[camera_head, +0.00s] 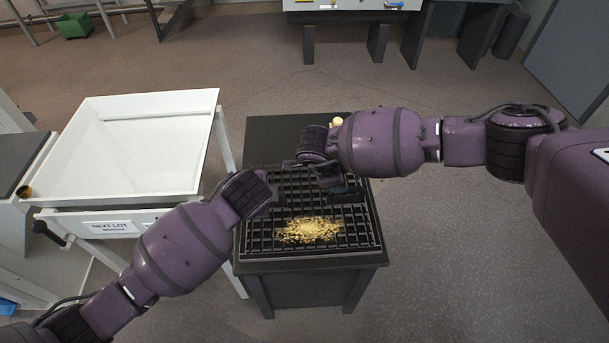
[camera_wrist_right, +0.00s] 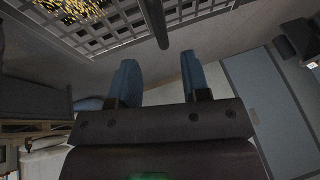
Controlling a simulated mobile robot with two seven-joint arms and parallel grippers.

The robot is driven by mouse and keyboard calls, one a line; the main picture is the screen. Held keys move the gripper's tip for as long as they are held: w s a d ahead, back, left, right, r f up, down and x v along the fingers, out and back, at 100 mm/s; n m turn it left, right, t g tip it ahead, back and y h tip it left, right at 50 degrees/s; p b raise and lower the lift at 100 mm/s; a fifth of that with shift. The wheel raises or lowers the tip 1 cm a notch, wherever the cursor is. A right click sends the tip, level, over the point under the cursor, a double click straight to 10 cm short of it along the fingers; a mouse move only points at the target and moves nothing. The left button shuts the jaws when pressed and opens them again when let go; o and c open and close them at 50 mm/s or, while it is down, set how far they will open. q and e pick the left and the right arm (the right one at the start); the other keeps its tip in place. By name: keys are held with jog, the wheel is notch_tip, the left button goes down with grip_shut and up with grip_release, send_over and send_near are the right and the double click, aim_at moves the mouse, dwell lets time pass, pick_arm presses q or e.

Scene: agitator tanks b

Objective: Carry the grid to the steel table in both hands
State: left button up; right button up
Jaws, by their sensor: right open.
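The grid (camera_head: 350,215) is a dark square lattice with a heap of yellow grains (camera_head: 310,230) on it. It lies on a dark stand (camera_head: 290,126). My right gripper (camera_head: 337,184) is over the grid's right half in the head view, its fingers partly hidden by the arm. In the right wrist view its two blue fingers (camera_wrist_right: 160,75) are apart and empty; the lattice (camera_wrist_right: 110,30) and a dark bar (camera_wrist_right: 155,20) lie beyond the fingertips. My left gripper (camera_head: 274,188) is at the grid's left side; its fingers are too hidden to read.
A white tray table (camera_head: 80,130) labelled "NEXT LOT" stands at the left, close to the stand. A pale-topped table (camera_head: 345,6) with small items stands at the far side; I cannot tell whether it is steel. A green bin (camera_head: 74,25) is far left. Floor at the right is clear.

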jog(key=shift+v, duration=1.7)
notch_tip(320, 180, up, 14)
jog(key=w+t+p, duration=0.1)
jog(key=p, duration=0.5)
jog(key=shift+w+r+t, duration=0.2)
jog(key=shift+w+t, duration=0.1)
jog(key=shift+f, duration=0.1)
